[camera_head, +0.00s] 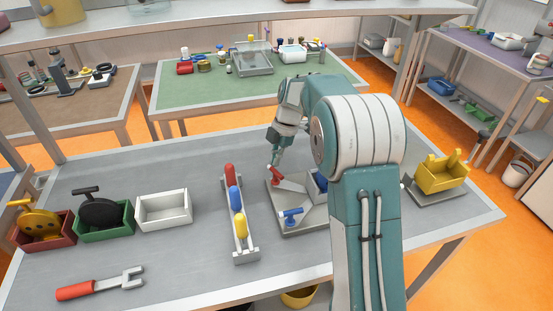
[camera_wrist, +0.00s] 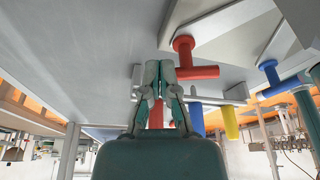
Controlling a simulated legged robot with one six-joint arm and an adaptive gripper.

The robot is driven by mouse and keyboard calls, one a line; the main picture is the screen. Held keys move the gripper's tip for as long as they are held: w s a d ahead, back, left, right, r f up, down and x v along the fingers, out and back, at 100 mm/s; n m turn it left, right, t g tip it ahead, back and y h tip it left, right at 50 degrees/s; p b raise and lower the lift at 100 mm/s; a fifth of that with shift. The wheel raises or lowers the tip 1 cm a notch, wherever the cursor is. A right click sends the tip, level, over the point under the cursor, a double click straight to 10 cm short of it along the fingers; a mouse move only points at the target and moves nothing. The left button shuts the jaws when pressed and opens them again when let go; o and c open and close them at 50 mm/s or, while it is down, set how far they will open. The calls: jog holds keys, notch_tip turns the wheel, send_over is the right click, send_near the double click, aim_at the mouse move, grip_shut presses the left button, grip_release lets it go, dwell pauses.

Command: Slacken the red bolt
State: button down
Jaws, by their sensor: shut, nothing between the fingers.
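The red bolt (camera_head: 277,175) has a T-shaped handle and stands on the grey plate (camera_head: 290,228) in the middle of the table. In the wrist view its red handle (camera_wrist: 198,72) lies right beside my fingertips. My gripper (camera_head: 274,163) points down just at the red bolt, and in the wrist view my gripper (camera_wrist: 160,68) has its fingers together with nothing between them. I cannot tell whether a finger touches the handle. A blue bolt (camera_head: 291,215) stands on the front of the same plate and also shows in the wrist view (camera_wrist: 268,66).
A rack (camera_head: 240,243) with red, blue and yellow handles stands left of the plate. Red, green and white boxes (camera_head: 164,210) stand farther left. A red-handled fork tool (camera_head: 100,285) lies at front left. A yellow block (camera_head: 442,175) is at right.

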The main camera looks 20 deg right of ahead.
jog(key=shift+a+n, duration=0.25)
jog(key=shift+n, duration=0.75)
dwell(0.9)
jog(key=w+v, duration=0.1)
jog(key=v, duration=1)
jog(key=s+a+t+h, duration=0.3)
jog(key=s+a+h, duration=0.2)
jog(key=s+a, duration=0.6)
jog(key=x, duration=0.3)
jog(key=d+x, duration=0.1)
jog(key=x, duration=0.2)
jog(key=s+x, duration=0.1)
jog(key=x, duration=0.2)
jog(key=shift+w+d+f, duration=0.1)
jog(key=shift+d+f, duration=0.15)
jog(key=shift+d, duration=0.1)
jog(key=w+d, duration=0.1)
jog(key=d+f, duration=0.1)
jog(key=shift+w+d, duration=0.6)
jog(key=shift+d, duration=0.2)
